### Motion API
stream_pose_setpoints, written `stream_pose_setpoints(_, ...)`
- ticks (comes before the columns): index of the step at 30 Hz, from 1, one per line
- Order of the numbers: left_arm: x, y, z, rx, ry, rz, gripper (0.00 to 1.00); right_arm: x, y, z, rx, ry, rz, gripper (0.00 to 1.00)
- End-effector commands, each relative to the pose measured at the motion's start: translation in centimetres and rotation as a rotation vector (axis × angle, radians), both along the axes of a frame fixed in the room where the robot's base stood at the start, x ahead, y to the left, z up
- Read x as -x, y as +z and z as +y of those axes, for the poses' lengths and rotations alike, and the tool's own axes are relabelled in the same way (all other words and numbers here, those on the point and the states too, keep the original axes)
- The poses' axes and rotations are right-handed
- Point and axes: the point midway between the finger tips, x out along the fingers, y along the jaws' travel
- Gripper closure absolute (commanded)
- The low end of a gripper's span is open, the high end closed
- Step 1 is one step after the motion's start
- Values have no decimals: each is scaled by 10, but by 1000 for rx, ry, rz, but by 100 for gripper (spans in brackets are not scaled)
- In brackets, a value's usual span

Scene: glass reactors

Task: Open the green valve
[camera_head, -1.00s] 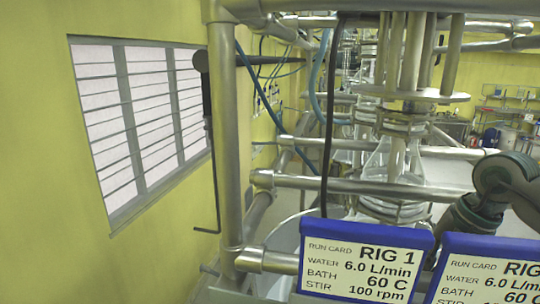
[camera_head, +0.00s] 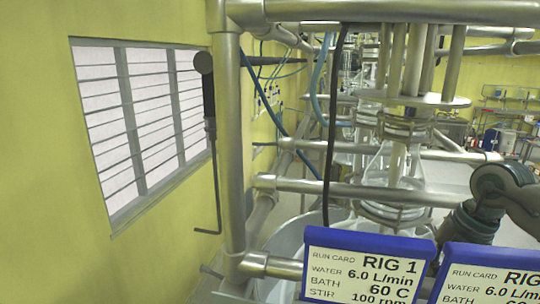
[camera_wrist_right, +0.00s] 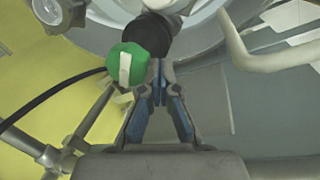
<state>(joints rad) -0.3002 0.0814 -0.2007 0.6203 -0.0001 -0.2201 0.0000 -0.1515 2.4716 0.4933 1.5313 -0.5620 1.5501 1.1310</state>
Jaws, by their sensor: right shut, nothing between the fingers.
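The green valve (camera_wrist_right: 127,65) shows in the right wrist view, left of my fingertips. It is a round green knob with a pale bar across its face. It sits beside a dark grey fitting (camera_wrist_right: 153,36) under a glass vessel. My right gripper (camera_wrist_right: 159,68) is shut and empty, with its fingertips right next to the knob's right side. I cannot tell whether they touch it. In the head view my right arm (camera_head: 495,205) comes in from the right, and its gripper is hidden. My left gripper is in neither view.
A black cable (camera_wrist_right: 55,98) runs left of the valve. Metal frame pipes (camera_head: 340,190) cross before the glassware. A blue-edged RIG 1 run card (camera_head: 366,265) hangs in front, with another card (camera_head: 485,275) beside it.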

Motion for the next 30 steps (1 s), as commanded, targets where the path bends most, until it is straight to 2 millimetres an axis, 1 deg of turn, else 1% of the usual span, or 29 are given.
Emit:
stream_pose_setpoints(15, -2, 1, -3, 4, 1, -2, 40, -10, 7, 3, 1, 1, -14, 100)
stream_pose_setpoints(30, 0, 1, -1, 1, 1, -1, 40, -12, 8, 2, -3, 1, -17, 100)
